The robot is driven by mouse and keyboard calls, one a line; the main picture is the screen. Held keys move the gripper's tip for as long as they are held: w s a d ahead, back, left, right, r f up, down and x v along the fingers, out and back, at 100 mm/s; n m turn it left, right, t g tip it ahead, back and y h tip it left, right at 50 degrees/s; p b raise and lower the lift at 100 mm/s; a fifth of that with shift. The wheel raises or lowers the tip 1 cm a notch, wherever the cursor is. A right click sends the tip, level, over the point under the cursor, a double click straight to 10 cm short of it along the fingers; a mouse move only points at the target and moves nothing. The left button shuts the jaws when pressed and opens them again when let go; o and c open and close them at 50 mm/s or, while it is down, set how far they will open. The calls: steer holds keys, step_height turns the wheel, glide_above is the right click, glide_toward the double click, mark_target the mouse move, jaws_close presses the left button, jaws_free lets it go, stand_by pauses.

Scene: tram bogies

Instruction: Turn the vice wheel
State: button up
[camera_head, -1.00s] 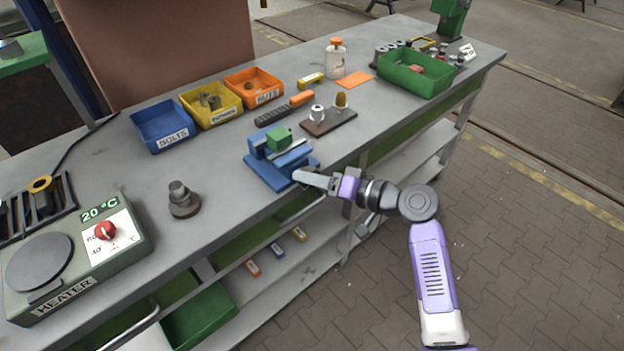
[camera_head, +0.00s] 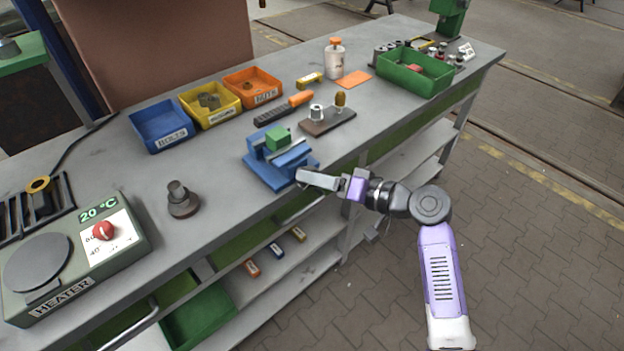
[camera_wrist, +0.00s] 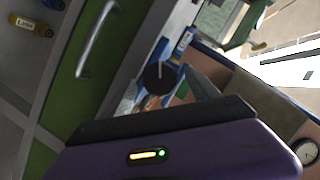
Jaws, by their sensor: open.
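The blue vice (camera_head: 268,172) stands at the front edge of the workbench, with a green block (camera_head: 278,138) between its jaws. In the wrist view a dark round wheel (camera_wrist: 160,77) with a pale line across it sits in front of the blue vice body (camera_wrist: 183,45). In the head view the wheel is mostly hidden behind my gripper (camera_head: 303,179). My gripper is open at the vice's front side, just off the bench edge.
On the bench (camera_head: 225,170) are a dark stepped metal part (camera_head: 182,199) and a heater (camera_head: 75,258) to the left. Blue (camera_head: 163,126), yellow (camera_head: 210,103) and orange (camera_head: 254,88) bins stand behind. A dark block with two fittings (camera_head: 328,122) stands right of the vice.

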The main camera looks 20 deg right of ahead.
steer(key=v, duration=0.6)
steer(key=shift+f+b, duration=0.1)
steer(key=shift+b, duration=0.2)
steer(key=shift+f, duration=0.1)
